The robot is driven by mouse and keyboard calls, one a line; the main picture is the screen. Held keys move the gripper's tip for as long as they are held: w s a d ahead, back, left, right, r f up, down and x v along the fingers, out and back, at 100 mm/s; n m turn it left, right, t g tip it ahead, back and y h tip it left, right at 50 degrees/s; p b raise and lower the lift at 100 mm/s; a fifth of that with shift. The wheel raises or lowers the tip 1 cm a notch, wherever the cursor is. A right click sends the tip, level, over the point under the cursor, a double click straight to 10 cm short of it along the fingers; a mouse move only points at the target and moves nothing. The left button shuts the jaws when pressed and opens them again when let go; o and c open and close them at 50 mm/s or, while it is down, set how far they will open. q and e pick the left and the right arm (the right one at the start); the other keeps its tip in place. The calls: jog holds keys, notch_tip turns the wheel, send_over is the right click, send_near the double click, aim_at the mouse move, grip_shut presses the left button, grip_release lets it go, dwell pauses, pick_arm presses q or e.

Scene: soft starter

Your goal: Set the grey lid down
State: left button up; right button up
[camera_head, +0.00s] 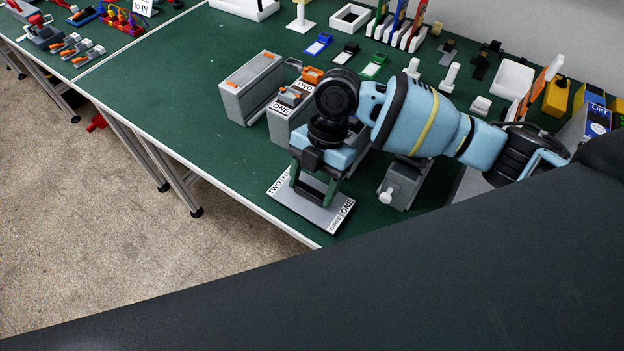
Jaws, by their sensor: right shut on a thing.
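The grey lid (318,216) is a flat plate with white labels along its edges, among them TWO, THREE and ONE. It is near the front edge of the green table, lying flat or held just above it; I cannot tell which. My right gripper (314,192) points down at the lid's middle and is shut on it, its fingers hiding part of the plate. My left gripper is out of view.
Behind the gripper stand a grey box (252,88) and a grey unit with orange parts (283,112). A grey block with a white knob (405,184) is close on the right. The green table (180,100) is clear to the left.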

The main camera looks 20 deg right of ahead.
jog(key=shift+f, duration=0.15)
jog(key=o, duration=1)
jog(key=shift+o, duration=0.2)
jog(key=shift+r, duration=0.5)
jog(key=v, duration=1.2)
jog(key=shift+r, duration=0.15)
